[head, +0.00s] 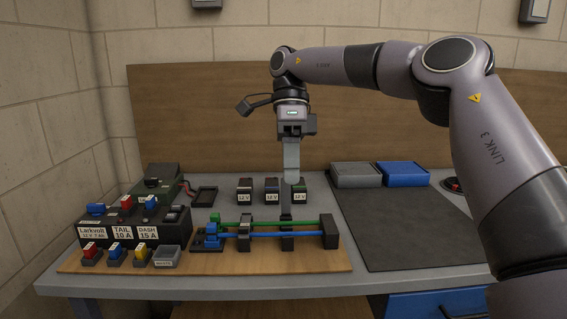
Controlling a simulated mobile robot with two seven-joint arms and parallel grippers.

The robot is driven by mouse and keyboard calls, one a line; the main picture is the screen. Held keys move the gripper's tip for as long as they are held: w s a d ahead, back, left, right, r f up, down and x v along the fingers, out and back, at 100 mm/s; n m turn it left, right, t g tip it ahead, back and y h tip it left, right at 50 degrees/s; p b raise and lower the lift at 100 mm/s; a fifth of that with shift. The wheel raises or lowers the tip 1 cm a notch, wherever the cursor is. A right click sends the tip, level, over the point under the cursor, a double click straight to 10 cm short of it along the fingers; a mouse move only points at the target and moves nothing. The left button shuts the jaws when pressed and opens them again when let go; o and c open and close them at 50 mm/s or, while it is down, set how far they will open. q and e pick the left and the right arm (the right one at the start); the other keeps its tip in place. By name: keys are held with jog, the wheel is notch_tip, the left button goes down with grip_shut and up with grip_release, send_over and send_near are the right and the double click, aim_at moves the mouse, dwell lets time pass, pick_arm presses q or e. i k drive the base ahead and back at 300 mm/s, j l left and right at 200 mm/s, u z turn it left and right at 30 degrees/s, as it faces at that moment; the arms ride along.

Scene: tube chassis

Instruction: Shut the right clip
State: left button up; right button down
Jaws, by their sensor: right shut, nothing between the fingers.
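The right clip (287,242) is a small dark block on the wooden board, at the middle of a green tube (268,224) and a blue tube (265,235). A dark upright piece stands above it, below my right gripper; I cannot tell whether it is the clip's lid or my fingertips. My right gripper (290,180) points down over the right clip, shut and empty. Whether it touches the clip is unclear. The left clip (245,232) stands further left on the same tubes. My left gripper is not in view.
The tubes run between a blue-and-green fitting (212,234) and a dark end block (328,232). Several 12 V blocks (245,190) stand behind. A labelled black box (130,228) is at the left. A dark mat (405,228) at the right is clear, with grey and blue trays (403,174) behind.

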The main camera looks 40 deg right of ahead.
aim_at(285, 189)
jog(key=i+l, duration=0.75)
jog(key=l, duration=0.15)
